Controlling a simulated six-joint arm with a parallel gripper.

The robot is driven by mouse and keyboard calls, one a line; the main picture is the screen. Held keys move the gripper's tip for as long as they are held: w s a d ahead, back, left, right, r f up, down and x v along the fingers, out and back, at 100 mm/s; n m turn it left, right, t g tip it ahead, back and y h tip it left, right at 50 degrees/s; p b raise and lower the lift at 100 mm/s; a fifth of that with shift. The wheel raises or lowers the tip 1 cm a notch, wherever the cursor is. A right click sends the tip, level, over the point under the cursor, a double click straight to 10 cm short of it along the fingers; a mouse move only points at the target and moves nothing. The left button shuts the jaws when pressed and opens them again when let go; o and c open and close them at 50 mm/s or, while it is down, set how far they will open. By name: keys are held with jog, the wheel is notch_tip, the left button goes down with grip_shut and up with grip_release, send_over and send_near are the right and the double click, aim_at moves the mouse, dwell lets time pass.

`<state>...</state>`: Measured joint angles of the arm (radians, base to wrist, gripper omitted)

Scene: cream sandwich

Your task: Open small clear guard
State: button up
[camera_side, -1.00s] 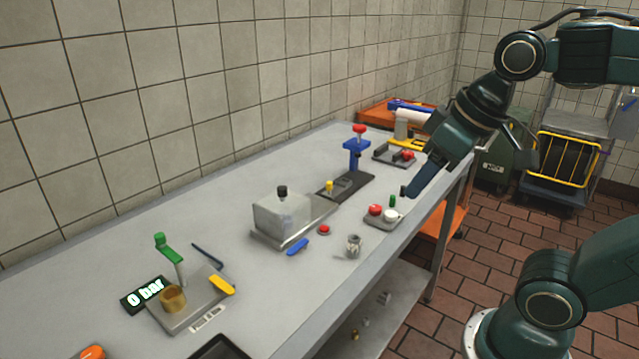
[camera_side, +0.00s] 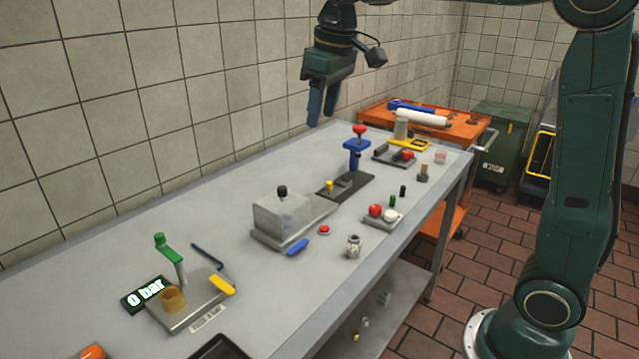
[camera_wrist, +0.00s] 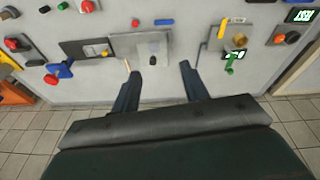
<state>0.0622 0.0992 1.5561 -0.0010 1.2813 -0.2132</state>
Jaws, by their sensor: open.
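The small clear guard (camera_side: 280,217) is a see-through box with a black knob (camera_side: 282,191) on top. It sits on a grey metal base plate (camera_side: 262,239) in the middle of the table and looks closed. It also shows in the wrist view (camera_wrist: 151,46), just beyond my fingertips. My gripper (camera_side: 322,119) is open and empty, high above the table near the tiled wall, up and to the right of the guard in the side view. In the wrist view my gripper's fingers (camera_wrist: 160,70) are spread apart with nothing between them.
A blue press with a red knob (camera_side: 359,145) stands right of the guard. A blue handle (camera_side: 298,247), a red button (camera_side: 324,229) and a small metal jar (camera_side: 354,246) lie in front. A green-handled lever (camera_side: 172,257) stands at left. Bare table lies behind the guard.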

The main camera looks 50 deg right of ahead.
jog(key=w+d+f+g, duration=0.1)
jog(key=w+d+f, duration=0.15)
jog(key=w, duration=0.65)
jog(key=n+g, duration=0.1)
send_over(283, 187)
notch_tip(283, 187, down, 6)
jog(key=shift+a, duration=0.2)
jog(key=shift+f, duration=0.15)
jog(key=shift+f, duration=6.75)
grip_shut()
jog(key=shift+d, duration=0.1)
